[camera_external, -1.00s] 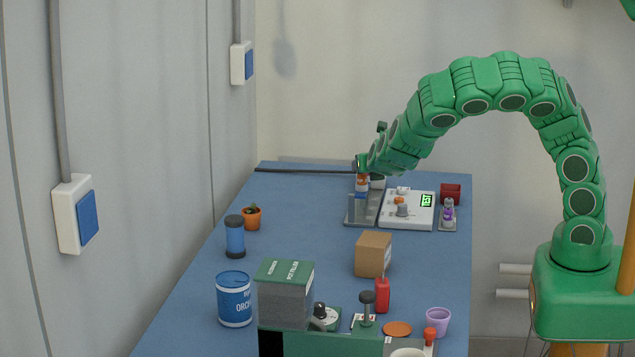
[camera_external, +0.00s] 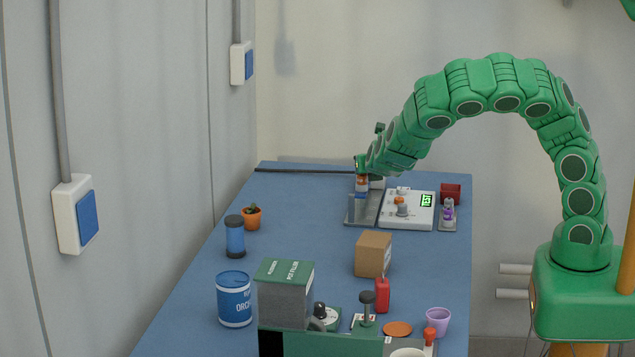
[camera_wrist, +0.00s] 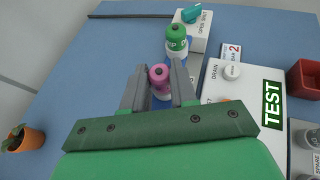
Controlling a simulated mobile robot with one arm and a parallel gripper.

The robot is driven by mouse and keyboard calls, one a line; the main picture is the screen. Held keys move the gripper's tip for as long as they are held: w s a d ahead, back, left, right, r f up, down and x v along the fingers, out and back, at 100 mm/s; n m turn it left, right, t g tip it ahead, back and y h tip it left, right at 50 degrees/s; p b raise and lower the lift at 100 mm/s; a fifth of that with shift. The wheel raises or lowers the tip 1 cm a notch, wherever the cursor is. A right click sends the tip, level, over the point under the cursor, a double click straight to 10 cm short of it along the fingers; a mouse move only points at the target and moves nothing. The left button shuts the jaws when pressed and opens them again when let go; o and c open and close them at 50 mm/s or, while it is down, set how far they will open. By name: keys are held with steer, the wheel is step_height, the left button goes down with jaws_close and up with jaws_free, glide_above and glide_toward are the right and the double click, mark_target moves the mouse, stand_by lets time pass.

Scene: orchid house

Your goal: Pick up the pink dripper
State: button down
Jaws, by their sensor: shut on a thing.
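The pink dripper (camera_wrist: 159,76) is between the two fingers of my gripper (camera_wrist: 161,84) in the wrist view. The fingers are shut on it; its lower part is partly hidden by them. In the external view my gripper (camera_external: 362,165) is at the far end of the blue table, over a grey stand (camera_external: 357,210).
A white panel (camera_wrist: 238,105) with a green TEST display lies right of my gripper, with a red box (camera_wrist: 304,79) beyond. A plant pot (camera_wrist: 24,139) stands at left. A cardboard box (camera_external: 373,254) and several containers fill the table's near half.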

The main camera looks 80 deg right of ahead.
steer(key=shift+r, duration=0.15)
steer(key=shift+r, duration=0.25)
steer(key=r, duration=0.3)
steer(key=shift+s+a, duration=0.1)
steer(key=shift+s, duration=0.1)
steer(key=s+a+r, duration=0.5)
steer(key=s+r, duration=0.4)
steer(key=s, duration=0.3)
steer(key=shift+s+a, duration=0.15)
steer(key=shift+a, duration=0.2)
